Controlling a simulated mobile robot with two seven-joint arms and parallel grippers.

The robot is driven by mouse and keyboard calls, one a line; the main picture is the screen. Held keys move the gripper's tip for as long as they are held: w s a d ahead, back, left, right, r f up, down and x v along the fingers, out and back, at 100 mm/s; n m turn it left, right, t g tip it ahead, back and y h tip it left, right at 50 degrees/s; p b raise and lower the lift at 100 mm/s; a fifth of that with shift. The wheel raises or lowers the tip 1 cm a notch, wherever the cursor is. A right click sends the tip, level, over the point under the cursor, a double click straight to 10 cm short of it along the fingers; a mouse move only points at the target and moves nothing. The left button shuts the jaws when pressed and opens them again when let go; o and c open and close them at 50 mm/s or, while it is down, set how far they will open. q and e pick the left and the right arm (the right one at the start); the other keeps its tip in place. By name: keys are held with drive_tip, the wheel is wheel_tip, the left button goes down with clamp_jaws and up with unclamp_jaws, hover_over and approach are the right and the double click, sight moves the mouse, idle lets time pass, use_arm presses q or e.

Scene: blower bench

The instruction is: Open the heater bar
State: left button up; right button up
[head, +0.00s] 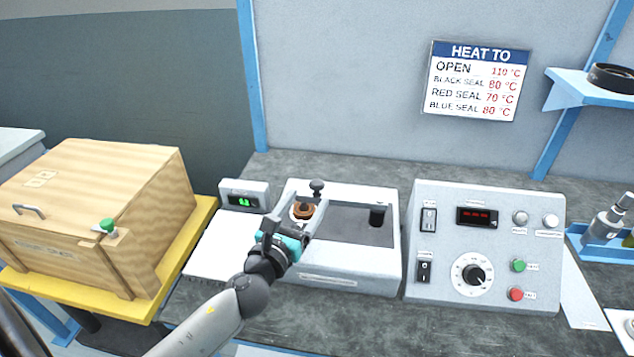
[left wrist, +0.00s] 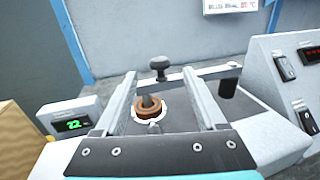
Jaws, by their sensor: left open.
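The heater (head: 348,282) is a white box with a dark top in the middle of the bench. A black knob (head: 317,187) stands at its back left and shows between my fingertips in the left wrist view (left wrist: 160,65). A pale bar (left wrist: 212,72) seems to run right from the knob; I cannot tell how they join. A copper-coloured ring (head: 303,211) sits around a dark post at the heater's left. A black post (head: 377,216) stands at its right. My left gripper (head: 290,222) is open and empty at the heater's front left, its fingers pointing toward the knob. My right gripper is not in view.
A small display (head: 244,196) with green digits stands left of the heater. A control box (head: 485,250) with dial and buttons stands right. A wooden crate (head: 100,215) is at left. A "HEAT TO" sign (head: 475,80) hangs on the back wall.

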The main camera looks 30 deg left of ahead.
sight(314, 190)
use_arm(q)
drive_tip(key=shift+w+a, duration=0.15)
drive_tip(key=shift+w, duration=1.5)
drive_tip(key=shift+w+a, duration=0.15)
drive_tip(key=shift+w, duration=1.5)
clamp_jaws()
